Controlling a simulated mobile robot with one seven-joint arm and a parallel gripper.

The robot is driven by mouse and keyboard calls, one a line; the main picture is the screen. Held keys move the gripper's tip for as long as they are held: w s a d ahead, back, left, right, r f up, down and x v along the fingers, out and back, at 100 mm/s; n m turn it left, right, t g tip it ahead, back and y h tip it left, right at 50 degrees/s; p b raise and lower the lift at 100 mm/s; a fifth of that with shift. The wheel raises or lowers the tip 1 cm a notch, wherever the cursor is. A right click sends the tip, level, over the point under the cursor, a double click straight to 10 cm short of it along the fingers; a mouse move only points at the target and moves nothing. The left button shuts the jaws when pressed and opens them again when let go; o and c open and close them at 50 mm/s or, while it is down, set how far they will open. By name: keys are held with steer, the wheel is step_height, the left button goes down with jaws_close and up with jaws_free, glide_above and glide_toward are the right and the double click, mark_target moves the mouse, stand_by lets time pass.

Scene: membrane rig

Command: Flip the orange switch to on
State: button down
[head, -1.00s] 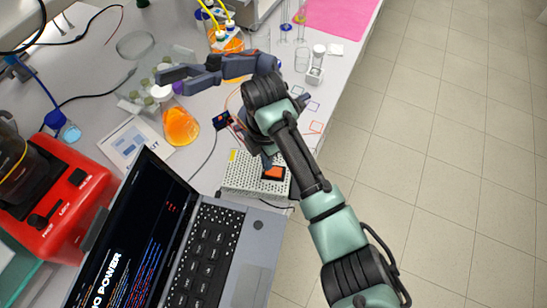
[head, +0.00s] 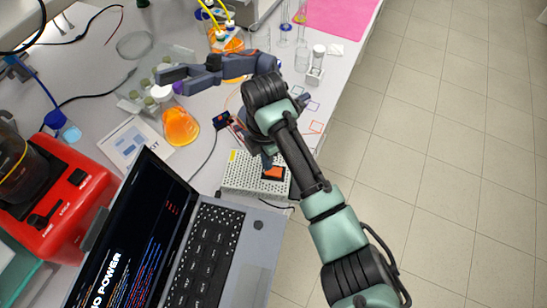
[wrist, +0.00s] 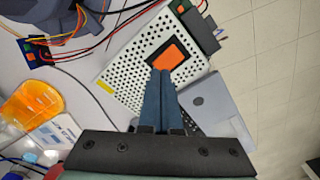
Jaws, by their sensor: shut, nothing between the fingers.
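The orange switch (wrist: 172,58) is a rocker in a dark frame on top of a perforated pale metal box (wrist: 124,81). In the head view the switch (head: 275,173) sits near the right end of the box (head: 237,180), by the bench edge. My gripper (wrist: 163,74) is shut and empty, its two blue-grey fingers side by side. In the wrist view the fingertips overlap the near edge of the switch; I cannot tell whether they touch it. In the head view my gripper (head: 267,163) reaches down at the switch's far left side, partly behind my arm. Which way the rocker tilts is unclear.
An open laptop (head: 235,250) stands in front of the box. A small circuit board (head: 222,120) with wires lies behind it, near an orange-filled flask (head: 180,126). A red machine (head: 60,200) is at the left. The floor right of the bench is clear.

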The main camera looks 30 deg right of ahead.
steer(key=shift+f+b, duration=0.6)
steer(key=shift+f, duration=0.35)
stand_by(0.7)
steer(key=shift+r, duration=0.1)
step_height(320, 180, up, 7)
steer(key=p, duration=0.7)
steer(key=shift+s, duration=0.1)
stand_by(0.5)
